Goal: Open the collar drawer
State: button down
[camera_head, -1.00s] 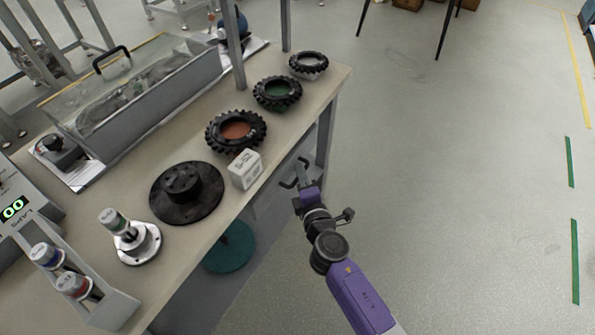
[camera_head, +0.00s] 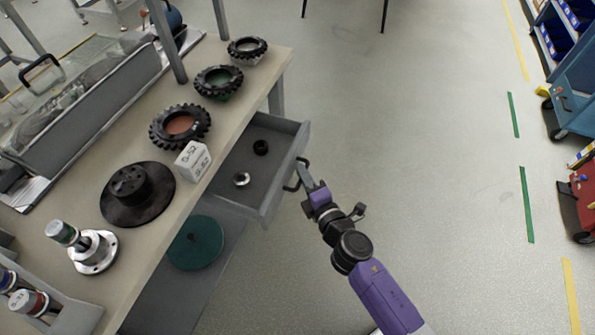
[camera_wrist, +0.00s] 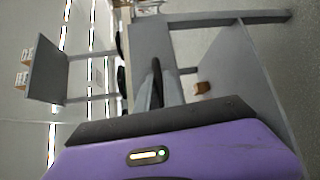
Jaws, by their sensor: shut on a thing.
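The collar drawer (camera_head: 228,186) is a grey drawer under the bench top, pulled well out to the right in the head view.
Tyre-like rings (camera_head: 180,127), a white block (camera_head: 193,161) and a black disc (camera_head: 138,195) stand on the bench (camera_head: 215,110). A teal round stool (camera_head: 195,243) is below the drawer. Open floor (camera_head: 420,130) lies to the right, with a blue cart (camera_head: 575,105) beyond.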

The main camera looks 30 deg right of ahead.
jog(key=shift+a, duration=0.1)
jog(key=c, duration=1.8)
grip_release()
jog(key=shift+o, duration=0.2)
jog(key=b+v, duration=0.1)
jog(key=v, duration=0.7)
jog(key=shift+w, duration=0.1)
